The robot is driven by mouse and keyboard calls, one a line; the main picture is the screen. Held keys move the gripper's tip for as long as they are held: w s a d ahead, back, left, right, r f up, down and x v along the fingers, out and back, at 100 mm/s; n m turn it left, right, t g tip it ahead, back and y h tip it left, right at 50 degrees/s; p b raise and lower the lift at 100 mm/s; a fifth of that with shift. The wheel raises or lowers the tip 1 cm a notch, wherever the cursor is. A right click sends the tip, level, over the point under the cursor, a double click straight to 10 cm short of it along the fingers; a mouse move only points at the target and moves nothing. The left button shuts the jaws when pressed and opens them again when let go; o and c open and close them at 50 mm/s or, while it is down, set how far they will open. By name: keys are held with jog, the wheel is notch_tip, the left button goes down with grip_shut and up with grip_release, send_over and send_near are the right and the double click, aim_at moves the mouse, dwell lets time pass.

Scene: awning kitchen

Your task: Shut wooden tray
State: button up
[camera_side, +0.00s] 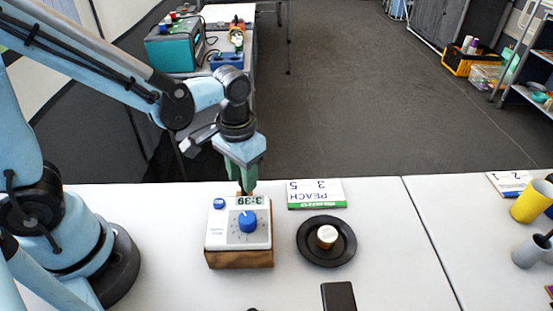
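A small brown part shows beside the fingertips. I cannot tell whether the fingers are open or shut.
A black round plate (312,253) with a small white-topped item (327,236) stands to the right. A "PEACH" card (316,194) lies behind it and a black phone-like object (338,297) in front. Yellow (531,203) and grey (529,252) cups are at far right.

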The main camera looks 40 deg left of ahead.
grip_shut()
jog(key=shift+s+d, duration=0.8)
jog(key=shift+s, duration=0.05)
jog(key=shift+o, duration=1.5)
grip_release()
